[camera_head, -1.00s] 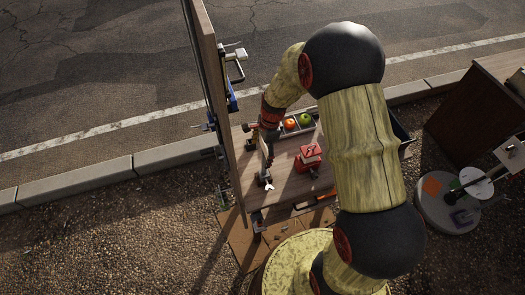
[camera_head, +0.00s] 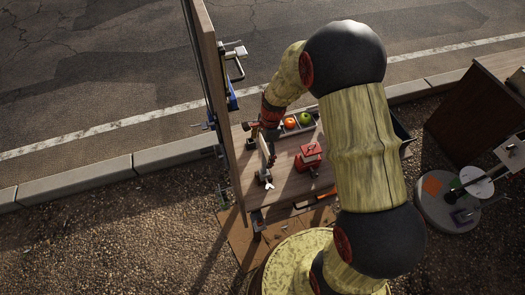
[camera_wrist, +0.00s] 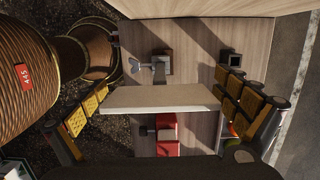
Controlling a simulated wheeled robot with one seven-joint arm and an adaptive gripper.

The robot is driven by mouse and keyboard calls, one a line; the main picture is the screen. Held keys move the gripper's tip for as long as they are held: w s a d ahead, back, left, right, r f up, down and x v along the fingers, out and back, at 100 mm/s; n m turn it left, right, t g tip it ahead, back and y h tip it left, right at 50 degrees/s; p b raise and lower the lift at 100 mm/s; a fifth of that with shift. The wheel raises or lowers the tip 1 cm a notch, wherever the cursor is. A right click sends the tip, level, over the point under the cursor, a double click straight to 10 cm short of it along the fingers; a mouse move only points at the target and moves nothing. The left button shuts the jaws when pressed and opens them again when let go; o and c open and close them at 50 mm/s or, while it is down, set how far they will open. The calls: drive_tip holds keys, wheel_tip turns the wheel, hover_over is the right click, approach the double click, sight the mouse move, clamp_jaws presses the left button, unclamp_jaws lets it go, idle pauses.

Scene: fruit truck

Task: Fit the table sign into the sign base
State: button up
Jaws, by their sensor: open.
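The table sign (camera_wrist: 160,98) is a pale flat panel, seen nearly edge-on in the wrist view. It spans the space between the two yellow-padded fingers of my gripper (camera_wrist: 168,103). The fingers are spread, with a gap at the sign's left end. In the head view the sign (camera_head: 264,150) stands upright under my gripper (camera_head: 265,135). A dark block with a silvery winged handle (camera_wrist: 162,65) and a small dark square piece (camera_wrist: 232,57) sit on the table beyond the sign. I cannot tell which is the sign base, or whether the sign's lower edge is seated.
A red box (camera_head: 308,158) stands right of the sign. A tray with an orange fruit (camera_head: 290,123) and a green fruit (camera_head: 306,118) is at the back. A tall wooden panel (camera_head: 218,110) closes the left side. The wooden tabletop (camera_head: 286,184) has bare patches.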

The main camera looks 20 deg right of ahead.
wheel_tip(320, 180, up, 11)
drive_tip(key=d, duration=0.1)
drive_tip(key=shift+d+r, duration=0.15)
drive_tip(key=shift+d, duration=0.2)
idle(0.5)
